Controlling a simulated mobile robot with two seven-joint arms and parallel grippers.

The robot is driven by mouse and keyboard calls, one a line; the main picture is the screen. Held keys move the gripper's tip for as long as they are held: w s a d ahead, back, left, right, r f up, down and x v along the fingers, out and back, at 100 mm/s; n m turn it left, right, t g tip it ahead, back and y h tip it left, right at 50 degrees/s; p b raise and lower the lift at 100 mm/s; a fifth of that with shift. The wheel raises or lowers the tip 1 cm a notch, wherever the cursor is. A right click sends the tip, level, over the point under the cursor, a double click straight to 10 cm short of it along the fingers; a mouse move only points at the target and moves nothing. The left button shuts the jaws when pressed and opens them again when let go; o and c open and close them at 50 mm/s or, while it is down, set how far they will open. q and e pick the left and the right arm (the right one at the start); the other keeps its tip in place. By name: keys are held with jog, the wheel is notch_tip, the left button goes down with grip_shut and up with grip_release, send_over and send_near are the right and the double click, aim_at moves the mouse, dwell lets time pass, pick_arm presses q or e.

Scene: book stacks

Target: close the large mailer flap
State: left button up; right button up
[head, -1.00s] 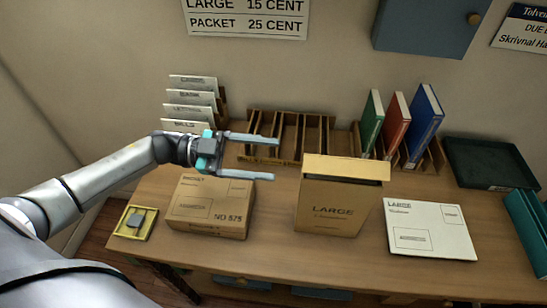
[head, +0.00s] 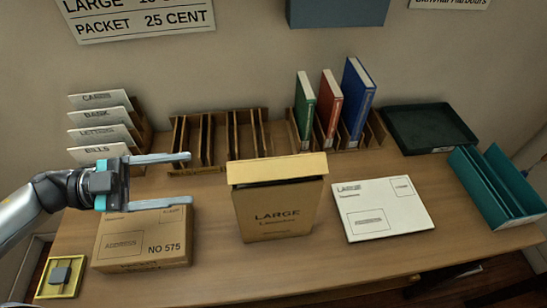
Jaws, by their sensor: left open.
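The large mailer (head: 282,215), a brown cardboard box marked LARGE, stands upright in the middle of the desk. Its flap (head: 277,168) stands up along the top, and a dark opening shows beneath it. My left gripper (head: 190,179) is open and empty. It is to the left of the mailer, apart from it, with its two fingers pointing right toward the flap, above the packet box. My right gripper is not in view.
A packet box (head: 144,240) lies at the left, beside a small yellow tray (head: 61,277). A white envelope (head: 383,208) lies right of the mailer. Behind stand an empty wooden rack (head: 218,139) and several books (head: 331,107). A dark tray (head: 429,129) and teal holder (head: 497,187) are at the right.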

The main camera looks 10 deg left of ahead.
pick_arm(q)
send_near(267, 169)
jog(key=x, duration=1)
jog(key=shift+f, duration=0.15)
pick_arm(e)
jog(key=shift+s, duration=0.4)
pick_arm(q)
grip_shut()
